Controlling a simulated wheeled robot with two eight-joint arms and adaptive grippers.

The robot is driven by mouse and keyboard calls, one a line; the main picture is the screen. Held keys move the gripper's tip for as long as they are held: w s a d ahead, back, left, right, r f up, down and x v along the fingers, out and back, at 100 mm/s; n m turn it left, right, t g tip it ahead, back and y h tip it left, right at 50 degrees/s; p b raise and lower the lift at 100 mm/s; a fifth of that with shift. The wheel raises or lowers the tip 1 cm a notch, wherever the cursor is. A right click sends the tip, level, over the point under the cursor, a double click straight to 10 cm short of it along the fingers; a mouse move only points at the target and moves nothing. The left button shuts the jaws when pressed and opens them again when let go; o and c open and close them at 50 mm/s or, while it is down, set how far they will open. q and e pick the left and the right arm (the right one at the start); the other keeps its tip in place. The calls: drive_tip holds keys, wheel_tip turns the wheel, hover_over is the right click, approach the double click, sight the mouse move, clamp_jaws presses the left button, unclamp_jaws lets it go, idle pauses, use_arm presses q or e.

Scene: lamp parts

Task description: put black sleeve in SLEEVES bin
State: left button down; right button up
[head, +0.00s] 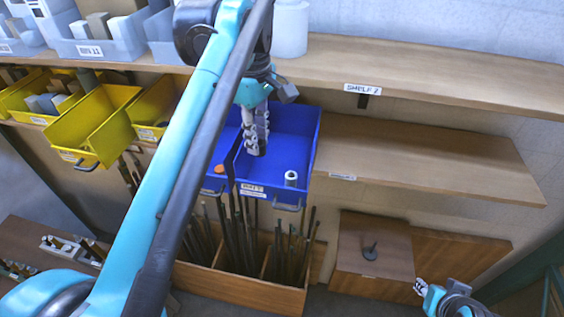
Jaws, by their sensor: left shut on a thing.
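My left gripper (256,145) points down over the open blue bin (301,137) in the middle of the view. It is shut on a small dark piece at its fingertips, which looks like the black sleeve; the fingers hide most of it. I cannot read the bin's front label for sure. My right gripper (420,287) is low at the right, away from the bins, and its finger gap is unclear. No label reading SLEEVES is legible.
Yellow bins (97,125) stand left of the blue bin, partly behind my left arm. Grey bins (105,39) and a white cylinder (290,28) are on the upper shelf (420,65). Rods stand in a wooden rack (240,288) below. The right shelf (430,160) is bare.

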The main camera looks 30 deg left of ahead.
use_arm(q)
drive_tip(key=f, duration=0.4)
drive_tip(key=shift+s+f, duration=0.15)
drive_tip(key=shift+s, duration=0.25)
drive_tip(key=f, duration=0.3)
drive_tip(key=f+p, duration=0.1)
drive_tip(key=shift+w+f, duration=0.2)
drive_tip(key=shift+w, duration=0.05)
drive_tip(key=shift+s+f, duration=0.15)
drive_tip(key=shift+f, duration=0.1)
use_arm(e)
drive_tip(key=shift+s+r, duration=0.25)
drive_tip(key=shift+r, duration=0.35)
use_arm(q)
drive_tip(key=shift+f, duration=0.15)
drive_tip(key=c, duration=1.4)
unclamp_jaws()
use_arm(e)
drive_tip(key=shift+f, duration=0.1)
